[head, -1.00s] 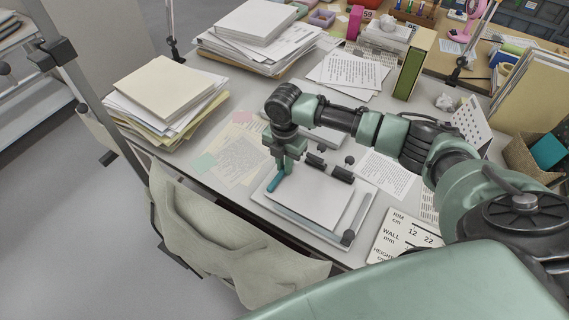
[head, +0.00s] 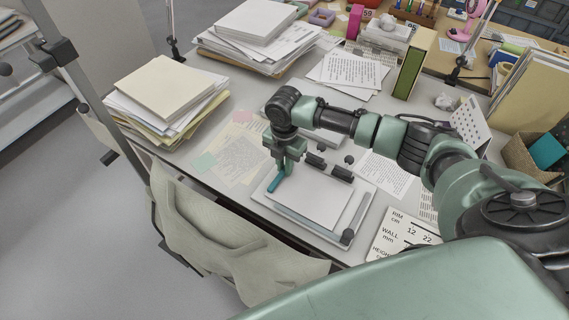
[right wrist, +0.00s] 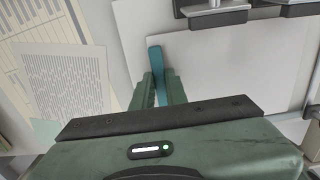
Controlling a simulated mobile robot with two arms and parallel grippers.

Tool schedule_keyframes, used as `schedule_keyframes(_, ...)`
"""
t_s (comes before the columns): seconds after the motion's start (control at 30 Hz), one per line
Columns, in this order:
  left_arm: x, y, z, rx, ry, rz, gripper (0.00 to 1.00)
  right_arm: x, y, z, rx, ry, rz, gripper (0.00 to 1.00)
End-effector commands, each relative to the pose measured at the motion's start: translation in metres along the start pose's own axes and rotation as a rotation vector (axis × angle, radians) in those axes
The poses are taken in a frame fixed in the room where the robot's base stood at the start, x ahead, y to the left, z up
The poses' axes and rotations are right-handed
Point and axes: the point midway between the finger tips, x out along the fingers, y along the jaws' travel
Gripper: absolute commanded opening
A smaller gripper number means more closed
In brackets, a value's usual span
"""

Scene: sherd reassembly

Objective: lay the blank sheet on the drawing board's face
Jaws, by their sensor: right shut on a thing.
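The drawing board (head: 350,238) is a pale flat board on the desk, with black clips (head: 329,169) along its far side. The blank white sheet (head: 312,203) is over its face, and cannot be told to be fully flat. My right gripper (head: 275,181) is at the sheet's left edge, pointing down. It is shut on a teal strip (right wrist: 157,73), whose end overlaps the sheet (right wrist: 230,65) in the right wrist view. Whether strip and sheet are joined is unclear. The board's left margin (right wrist: 131,42) shows there beside the sheet. My left gripper is out of view.
Printed pages (head: 237,157) lie left of the board, and another (head: 387,175) lies right. A label card (head: 405,234) is at the near right. Paper stacks (head: 165,92) stand at the desk's left. A cloth-covered chair back (head: 225,235) is at the front edge.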

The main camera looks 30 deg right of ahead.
Motion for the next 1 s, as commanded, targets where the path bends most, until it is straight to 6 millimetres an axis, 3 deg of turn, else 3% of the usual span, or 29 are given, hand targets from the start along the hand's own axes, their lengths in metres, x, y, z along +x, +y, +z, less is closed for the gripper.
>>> schedule_keyframes(1.0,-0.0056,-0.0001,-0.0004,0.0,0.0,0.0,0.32,0.0029,0.0007,0.0001,0.001,0.0,0.001,0.0)
